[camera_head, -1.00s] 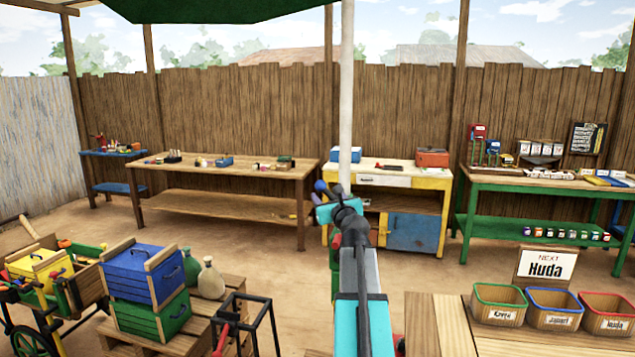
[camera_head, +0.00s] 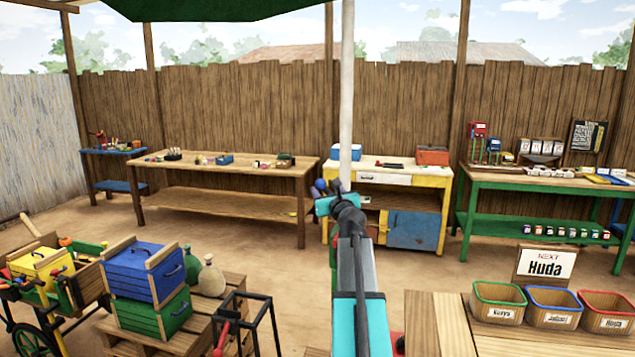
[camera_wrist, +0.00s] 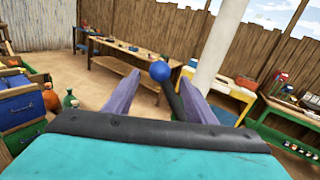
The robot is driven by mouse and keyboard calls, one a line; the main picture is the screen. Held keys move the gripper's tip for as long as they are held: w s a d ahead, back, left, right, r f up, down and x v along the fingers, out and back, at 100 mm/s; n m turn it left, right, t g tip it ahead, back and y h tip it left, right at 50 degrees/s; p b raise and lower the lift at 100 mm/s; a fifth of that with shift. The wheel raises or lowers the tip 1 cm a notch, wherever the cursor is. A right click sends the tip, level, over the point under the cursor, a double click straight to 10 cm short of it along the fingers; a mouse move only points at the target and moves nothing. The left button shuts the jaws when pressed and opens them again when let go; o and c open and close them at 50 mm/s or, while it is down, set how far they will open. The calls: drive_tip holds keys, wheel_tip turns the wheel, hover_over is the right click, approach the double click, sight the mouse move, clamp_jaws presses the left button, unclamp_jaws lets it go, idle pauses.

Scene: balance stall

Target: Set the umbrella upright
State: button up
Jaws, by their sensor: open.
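The umbrella's green canopy (camera_head: 225,9) shows only in part at the top of the head view; its lower edge hangs lower on the left and rises toward the pole. Its pale pole (camera_head: 346,90) looks near vertical, with its foot hidden behind my arm. A blue ball knob (camera_wrist: 160,71) on a dark lever (camera_wrist: 175,101) shows in the wrist view; the knob also shows small in the head view (camera_head: 320,184). My gripper (camera_wrist: 157,96) is open, a purple finger on each side of the lever. I cannot tell whether either finger touches it.
A wooden table (camera_head: 225,167) and a yellow cabinet (camera_head: 398,178) stand behind. A green bench (camera_head: 540,185) is at right. Front right are labelled bins (camera_head: 498,305) and a "NEXT Huda" sign (camera_head: 545,263). Stacked blue and green crates (camera_head: 140,272) and a cart (camera_head: 60,275) are at left.

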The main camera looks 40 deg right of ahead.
sight(318, 181)
drive_tip(key=shift+p+x, duration=0.95)
drive_tip(key=shift+x, duration=4.3)
clamp_jaws()
